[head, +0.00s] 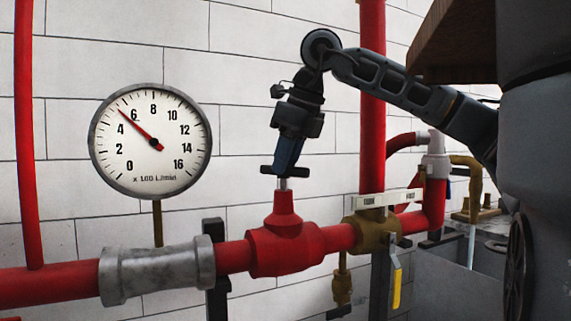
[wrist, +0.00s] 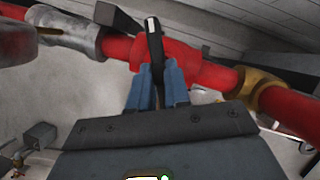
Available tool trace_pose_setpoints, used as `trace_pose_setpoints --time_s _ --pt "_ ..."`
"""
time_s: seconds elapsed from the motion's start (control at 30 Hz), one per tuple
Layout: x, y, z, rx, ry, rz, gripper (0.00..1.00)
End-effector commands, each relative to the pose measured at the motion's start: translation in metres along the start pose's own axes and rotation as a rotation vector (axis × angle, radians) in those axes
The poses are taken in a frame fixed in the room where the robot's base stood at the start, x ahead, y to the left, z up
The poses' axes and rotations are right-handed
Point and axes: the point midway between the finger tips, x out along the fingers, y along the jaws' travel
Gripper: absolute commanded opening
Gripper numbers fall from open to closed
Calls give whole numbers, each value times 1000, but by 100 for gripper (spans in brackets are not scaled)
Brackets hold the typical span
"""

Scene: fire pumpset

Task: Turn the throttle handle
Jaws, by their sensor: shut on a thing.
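The throttle handle is a dark bar (head: 267,170) on a short metal stem atop the red valve body (head: 285,245). My gripper (head: 284,170) points down onto it from above, with its blue fingers shut on the handle. In the wrist view, the dark handle (wrist: 154,40) stands between the two blue fingers of my gripper (wrist: 157,78) and reaches past their tips over the red pipe. The part of the handle between the fingers is partly hidden. The round gauge (head: 151,142) has its red needle between 4 and 6.
A red pipe (head: 50,285) runs across the front, with a grey coupling (head: 160,272) on the left. A brass valve (head: 378,235) with a yellow lever (head: 397,285) is right of the throttle. A vertical red pipe (head: 372,90) stands behind my arm. A white block wall is behind.

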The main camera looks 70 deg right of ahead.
Motion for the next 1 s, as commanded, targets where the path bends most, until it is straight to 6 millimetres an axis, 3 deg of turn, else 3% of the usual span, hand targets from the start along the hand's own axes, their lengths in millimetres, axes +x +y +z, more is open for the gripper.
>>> trace_pose_setpoints --time_s 0.47,0.5,0.73,1.0 --pt "0 0 0 -17 0 7 0" --pt "0 0 0 -17 0 7 20" --pt "0 0 0 -16 0 6 42" --pt "-2 0 0 -15 0 6 43"
